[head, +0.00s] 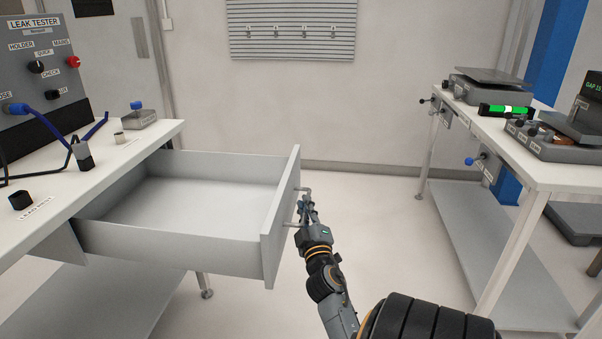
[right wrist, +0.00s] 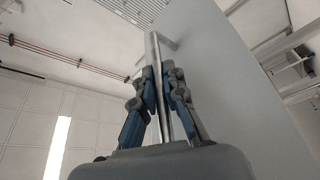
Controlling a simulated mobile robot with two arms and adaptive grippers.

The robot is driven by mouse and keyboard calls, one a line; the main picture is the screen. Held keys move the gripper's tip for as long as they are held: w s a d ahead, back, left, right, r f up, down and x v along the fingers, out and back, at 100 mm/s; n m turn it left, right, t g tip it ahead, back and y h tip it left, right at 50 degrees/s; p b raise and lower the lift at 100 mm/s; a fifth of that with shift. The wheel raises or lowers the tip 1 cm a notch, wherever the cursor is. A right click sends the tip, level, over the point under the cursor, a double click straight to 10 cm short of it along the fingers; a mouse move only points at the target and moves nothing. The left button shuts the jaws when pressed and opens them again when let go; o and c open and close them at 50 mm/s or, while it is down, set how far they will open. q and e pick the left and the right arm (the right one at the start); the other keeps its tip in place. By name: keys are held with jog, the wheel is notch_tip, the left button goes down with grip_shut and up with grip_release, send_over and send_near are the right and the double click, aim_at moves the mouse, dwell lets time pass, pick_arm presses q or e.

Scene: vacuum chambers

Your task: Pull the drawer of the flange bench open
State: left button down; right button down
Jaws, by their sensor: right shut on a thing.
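The drawer (head: 185,238) of the bench (head: 150,138) on the left stands far out, and its empty light grey inside shows. Its front panel (head: 281,220) faces right and carries a bar handle (head: 306,189). My right gripper (head: 305,208) is at the handle, on the outer side of the panel. In the right wrist view its two fingers (right wrist: 160,95) are closed around the metal bar of the handle (right wrist: 154,60), with the grey panel (right wrist: 215,90) just beside them. My left gripper is not in view.
A leak tester (head: 40,65) with knobs and cables stands on the left bench. A second bench (head: 545,172) with instruments is on the right. The floor (head: 385,215) between the two benches is clear. A slatted panel (head: 292,28) hangs on the back wall.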

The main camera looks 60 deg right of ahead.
jog(key=c, duration=1.4)
grip_release()
jog(key=v, duration=0.7)
jog(key=shift+s, duration=0.2)
jog(key=shift+a+f, duration=0.1)
jog(key=shift+f, duration=0.05)
